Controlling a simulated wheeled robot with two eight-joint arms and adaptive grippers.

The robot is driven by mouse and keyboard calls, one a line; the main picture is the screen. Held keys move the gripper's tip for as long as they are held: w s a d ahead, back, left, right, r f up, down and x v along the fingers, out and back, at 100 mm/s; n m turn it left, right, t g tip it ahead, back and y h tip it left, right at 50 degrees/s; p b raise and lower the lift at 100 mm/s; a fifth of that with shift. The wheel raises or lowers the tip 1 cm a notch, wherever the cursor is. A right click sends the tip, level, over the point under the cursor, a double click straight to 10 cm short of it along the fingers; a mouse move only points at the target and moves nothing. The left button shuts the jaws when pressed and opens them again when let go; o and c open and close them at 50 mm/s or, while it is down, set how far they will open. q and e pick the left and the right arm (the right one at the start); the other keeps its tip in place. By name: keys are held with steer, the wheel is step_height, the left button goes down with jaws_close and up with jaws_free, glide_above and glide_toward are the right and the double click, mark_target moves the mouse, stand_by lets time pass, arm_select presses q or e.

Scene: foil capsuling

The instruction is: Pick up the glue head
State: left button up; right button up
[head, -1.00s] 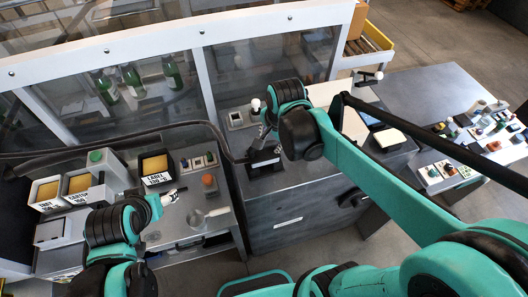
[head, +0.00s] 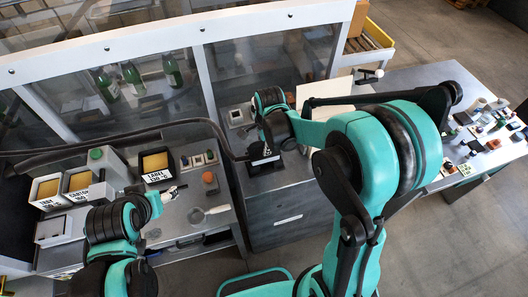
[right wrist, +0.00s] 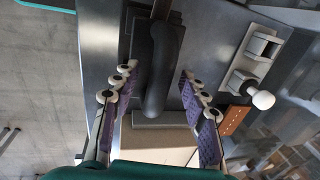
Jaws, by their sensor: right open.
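The likely glue head is a dark, thick, curved piece (right wrist: 163,75) in the right wrist view, lying on a dark base. In the head view the dark unit (head: 262,167) stands on the grey cabinet, with a black hose leading to it, partly hidden by my right gripper (head: 264,150). In the right wrist view my right gripper (right wrist: 158,76) is open, its purple-padded fingers on either side of the curved piece. Gaps show between pads and piece. My left gripper (head: 174,191) is over the left bench; its jaw opening is too small to judge.
A panel with a white knob (right wrist: 262,99) lies right of my right fingers. The black hose (head: 190,124) runs along the glazed enclosure. Labelled bins (head: 80,182) stand on the left bench. Small items (head: 485,128) crowd the right table.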

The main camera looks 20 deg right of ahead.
steer(key=shift+s, duration=0.1)
jaws_close()
steer(key=shift+r, duration=0.15)
